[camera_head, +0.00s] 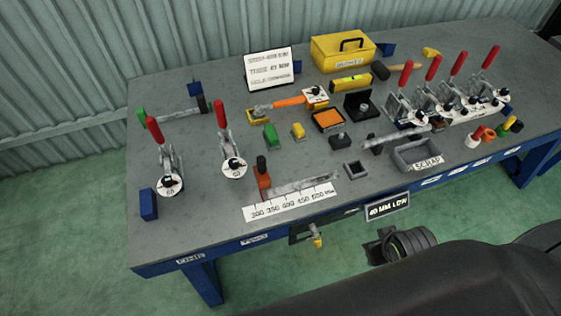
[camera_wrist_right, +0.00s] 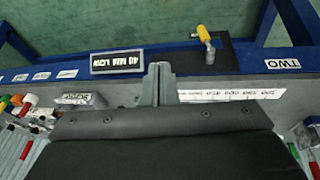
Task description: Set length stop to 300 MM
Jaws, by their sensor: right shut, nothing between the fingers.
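The length stop appears to be the orange-brown block with a black knob (camera_head: 263,180) at the left end of a grey metal bar (camera_head: 303,185) in the head view. It stands behind the white scale (camera_head: 290,203) marked 300 to 500 MM, near the 300 and 350 marks; the exact reading is unclear. The scale also shows in the right wrist view (camera_wrist_right: 230,94), where the stop is hidden. My right gripper (camera_wrist_right: 158,70) is shut and empty, near the bench's front edge beside the scale. My left gripper is not in view.
Red-handled clamps (camera_head: 233,165) stand left and back right. A scrap bin (camera_head: 415,154) is right of the scale. A "40 MM LOW" sign (camera_head: 387,205) and a yellow-handled valve (camera_head: 317,241) are at the front edge. My dark body part fills the lower right.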

